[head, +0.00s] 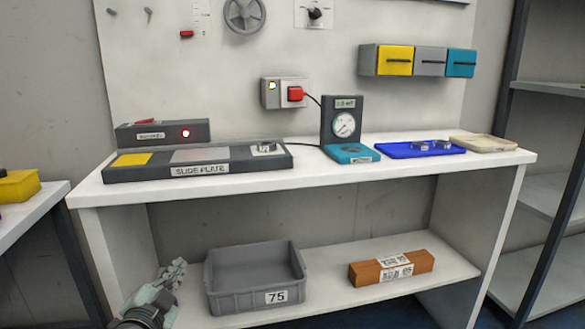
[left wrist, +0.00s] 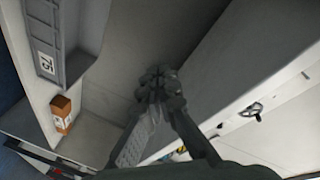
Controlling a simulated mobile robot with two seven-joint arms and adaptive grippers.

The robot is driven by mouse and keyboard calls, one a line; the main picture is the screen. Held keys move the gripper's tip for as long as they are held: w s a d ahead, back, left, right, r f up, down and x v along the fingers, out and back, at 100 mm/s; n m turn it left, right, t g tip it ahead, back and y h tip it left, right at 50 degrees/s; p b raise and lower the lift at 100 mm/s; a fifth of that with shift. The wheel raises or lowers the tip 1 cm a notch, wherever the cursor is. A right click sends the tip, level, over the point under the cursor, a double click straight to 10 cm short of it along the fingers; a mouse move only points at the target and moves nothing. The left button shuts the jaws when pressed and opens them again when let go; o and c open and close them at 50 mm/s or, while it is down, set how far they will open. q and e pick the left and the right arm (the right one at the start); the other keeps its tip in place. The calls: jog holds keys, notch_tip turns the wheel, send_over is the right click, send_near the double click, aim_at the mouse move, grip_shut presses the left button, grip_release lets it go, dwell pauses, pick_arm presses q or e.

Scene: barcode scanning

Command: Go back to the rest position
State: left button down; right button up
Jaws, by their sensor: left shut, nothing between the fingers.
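My left gripper (head: 174,272) is at the lower left of the head view, at the left end of the bench's lower shelf, left of the grey bin. It is shut and empty. In the left wrist view its closed fingers (left wrist: 158,80) point away from the camera, with nothing between them. My right gripper is not in view. A brown wooden block (head: 391,268) with printed code labels lies on the lower shelf, right of the bin. It also shows at the left of the left wrist view (left wrist: 61,113).
The grey bin (head: 254,278) labelled 75 stands beside my left gripper. The white bench top (head: 330,168) above carries a slide plate (head: 197,162), a gauge (head: 343,122) and a blue tray (head: 418,149). The shelf is clear between bin and block. A dark rack stands at right.

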pick_arm(q)
jog(key=s+a+f+n+g+y, duration=0.1)
jog(key=s+f+n+g, duration=0.2)
jog(key=s+f, duration=0.45)
jog(key=s+a+f+n+g+y, duration=0.15)
jog(key=s+f+g, duration=0.25)
jog(key=f, duration=0.6)
jog(key=s+f+n+g, duration=0.2)
jog(key=s+f, duration=0.4)
jog(key=s, duration=0.4)
jog(key=s+f+n+g, duration=0.2)
jog(key=s+f+g, duration=0.3)
jog(key=s, duration=0.5)
jog(key=shift+s+d+f+h, duration=0.3)
jog(key=shift+d+f+h, duration=0.05)
jog(key=shift+f, duration=0.35)
